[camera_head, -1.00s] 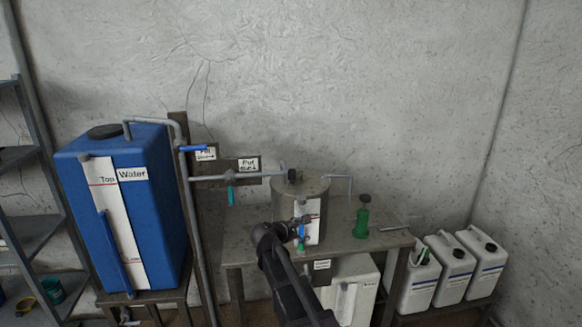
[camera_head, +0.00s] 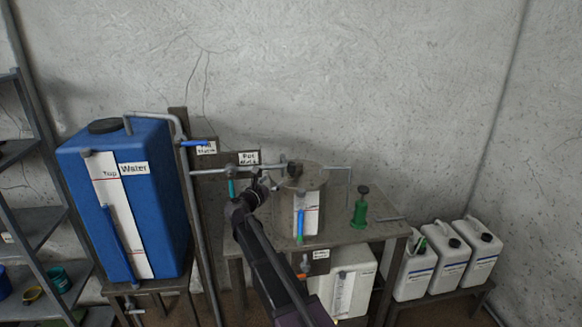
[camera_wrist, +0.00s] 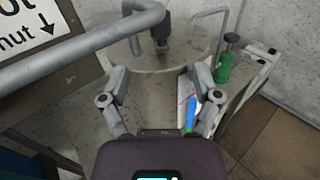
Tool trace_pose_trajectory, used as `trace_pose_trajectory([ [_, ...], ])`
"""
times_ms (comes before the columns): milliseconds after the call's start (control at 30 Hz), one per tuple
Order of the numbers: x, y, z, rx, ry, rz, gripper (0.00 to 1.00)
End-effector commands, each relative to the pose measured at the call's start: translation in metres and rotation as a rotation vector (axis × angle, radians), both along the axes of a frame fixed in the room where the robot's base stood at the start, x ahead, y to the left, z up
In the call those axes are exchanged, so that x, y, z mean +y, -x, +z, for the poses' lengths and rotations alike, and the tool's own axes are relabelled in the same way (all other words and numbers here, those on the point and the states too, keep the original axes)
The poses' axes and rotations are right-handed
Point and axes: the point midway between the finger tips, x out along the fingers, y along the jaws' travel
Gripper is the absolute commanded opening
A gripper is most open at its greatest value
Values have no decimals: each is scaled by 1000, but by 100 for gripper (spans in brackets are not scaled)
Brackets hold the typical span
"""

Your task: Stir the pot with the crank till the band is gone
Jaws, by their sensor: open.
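The pot (camera_head: 283,215) is a grey metal cylinder on the table, with a white strip and blue gauge (camera_head: 300,222) on its front. A thin bent crank (camera_head: 337,167) reaches right from its lid, then turns down; it also shows in the wrist view (camera_wrist: 219,32). My gripper (camera_head: 264,188) is at the pot's left, near the lid's height, apart from the crank. In the wrist view its fingers (camera_wrist: 160,76) are spread with nothing between them, and the pot lid (camera_wrist: 178,55) lies beyond. I cannot make out a band.
A grey pipe (camera_head: 213,171) runs to the pot from the left, close to my gripper, with a teal-handled valve. A green bottle (camera_head: 360,212) stands right of the pot. The blue water tank (camera_head: 160,190) is left; white jugs (camera_head: 450,270) stand low right.

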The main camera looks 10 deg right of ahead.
Motion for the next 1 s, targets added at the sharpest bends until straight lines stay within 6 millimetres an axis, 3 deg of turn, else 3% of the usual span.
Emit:
trace_pose_trajectory([
  [367,-18,-24,0,0,-1,-1,81],
  [1000,-74,-95,0,0,-2,0,81],
])
